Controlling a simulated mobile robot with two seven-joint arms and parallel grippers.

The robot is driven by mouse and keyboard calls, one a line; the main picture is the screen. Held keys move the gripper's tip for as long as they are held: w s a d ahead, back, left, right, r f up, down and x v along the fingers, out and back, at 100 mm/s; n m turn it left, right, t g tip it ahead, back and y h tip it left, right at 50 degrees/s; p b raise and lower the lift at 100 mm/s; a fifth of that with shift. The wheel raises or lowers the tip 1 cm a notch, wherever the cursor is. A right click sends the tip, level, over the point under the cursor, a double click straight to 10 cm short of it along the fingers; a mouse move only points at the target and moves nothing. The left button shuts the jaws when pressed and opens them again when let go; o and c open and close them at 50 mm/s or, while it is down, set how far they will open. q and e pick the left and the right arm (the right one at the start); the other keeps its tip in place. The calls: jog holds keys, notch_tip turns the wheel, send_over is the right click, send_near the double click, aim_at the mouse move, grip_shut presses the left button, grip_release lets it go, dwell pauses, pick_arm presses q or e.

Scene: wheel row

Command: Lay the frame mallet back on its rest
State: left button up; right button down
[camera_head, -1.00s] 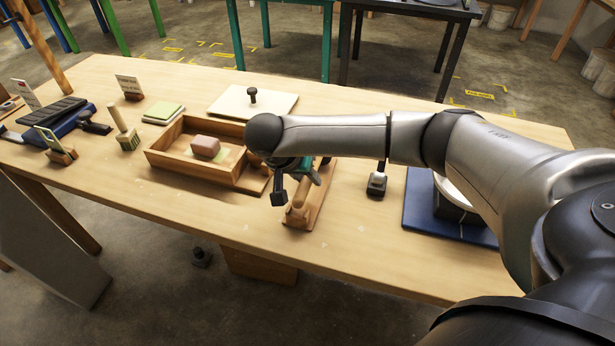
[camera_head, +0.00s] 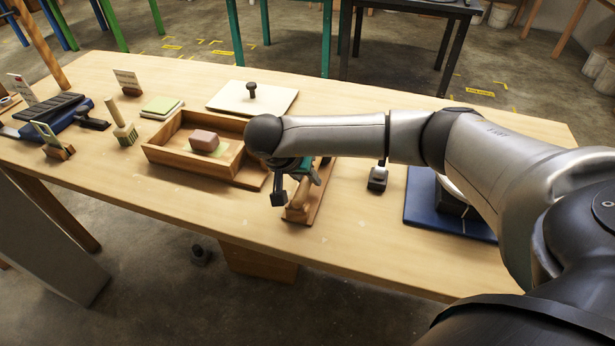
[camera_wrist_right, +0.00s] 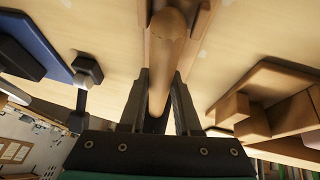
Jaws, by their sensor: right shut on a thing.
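My right gripper (camera_wrist_right: 158,100) is shut on the frame mallet (camera_wrist_right: 167,45), a rounded wooden piece between its two dark fingers in the right wrist view. In the head view this gripper (camera_head: 297,178) is over the wooden rest (camera_head: 318,198), right of the tray, and my wrist hides much of the mallet and rest. The rest's raised wooden sides (camera_wrist_right: 203,20) show on either side of the mallet in the wrist view. The mallet is lined up along the rest; I cannot tell whether it touches it. My left gripper is not in view.
A wooden tray (camera_head: 165,157) with a pinkish block (camera_head: 204,140) stands left of the rest. A small black-and-white stand (camera_head: 377,178) and a blue mat (camera_head: 425,215) lie to the right. The table front (camera_head: 200,205) is clear.

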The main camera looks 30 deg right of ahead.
jog(key=c, duration=0.5)
grip_release()
jog(key=shift+c, duration=0.2)
jog(key=shift+f, duration=0.1)
jog(key=p+v, duration=0.3)
jog(key=v, duration=0.1)
jog(key=shift+p+v, duration=1.75)
jog(key=shift+v, duration=0.35)
